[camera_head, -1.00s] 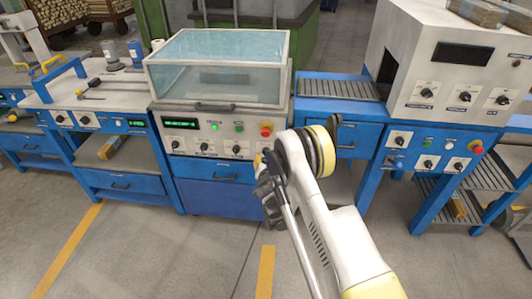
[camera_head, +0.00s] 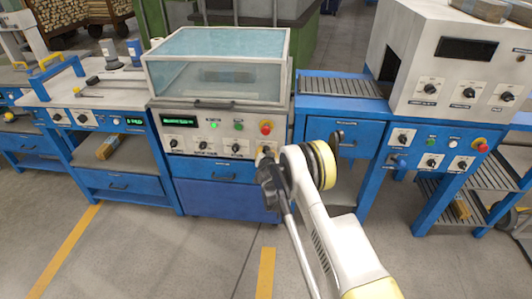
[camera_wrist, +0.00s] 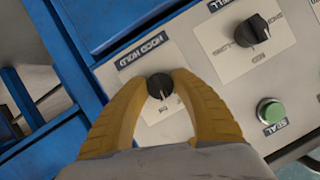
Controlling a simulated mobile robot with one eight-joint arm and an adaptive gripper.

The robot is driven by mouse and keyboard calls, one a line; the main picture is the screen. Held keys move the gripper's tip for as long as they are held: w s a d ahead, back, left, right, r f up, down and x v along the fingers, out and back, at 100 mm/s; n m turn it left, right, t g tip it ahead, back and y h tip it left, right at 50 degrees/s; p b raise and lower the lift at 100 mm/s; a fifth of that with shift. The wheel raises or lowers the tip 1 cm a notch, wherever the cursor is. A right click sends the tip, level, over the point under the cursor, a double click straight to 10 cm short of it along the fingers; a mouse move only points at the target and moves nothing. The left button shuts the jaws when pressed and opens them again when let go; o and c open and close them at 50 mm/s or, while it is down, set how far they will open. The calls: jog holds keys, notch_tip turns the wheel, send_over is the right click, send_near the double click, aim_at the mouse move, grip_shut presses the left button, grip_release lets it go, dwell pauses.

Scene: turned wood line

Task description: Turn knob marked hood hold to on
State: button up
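The knob marked HOOD HOLD (camera_wrist: 160,86) is small and black on a pale plate in the wrist view. Small lettering below it is partly legible at most, and its exact pointer direction is unclear. My gripper (camera_wrist: 162,78) has its yellow fingertips on either side of the knob. The right finger overlaps or touches its edge; a thin gap seems to show at the left. In the head view my gripper (camera_head: 262,156) is at the right end of the hooded machine's front panel (camera_head: 222,148) and hides this knob.
Beside it in the wrist view are a larger-looking black knob (camera_wrist: 252,30) and a green SEAL button (camera_wrist: 271,111). In the head view a red emergency button (camera_head: 265,127) sits just above my gripper. A clear hood (camera_head: 217,65) tops the machine; a blue bench (camera_head: 345,112) stands right.

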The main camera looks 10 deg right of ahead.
grip_shut()
jog(key=m+t+y, duration=0.1)
jog(key=m, duration=0.2)
jog(key=shift+y, duration=0.4)
jog(key=o, duration=1)
grip_release()
jog(key=shift+s, duration=0.1)
jog(key=v, duration=0.7)
jog(key=shift+s, duration=0.15)
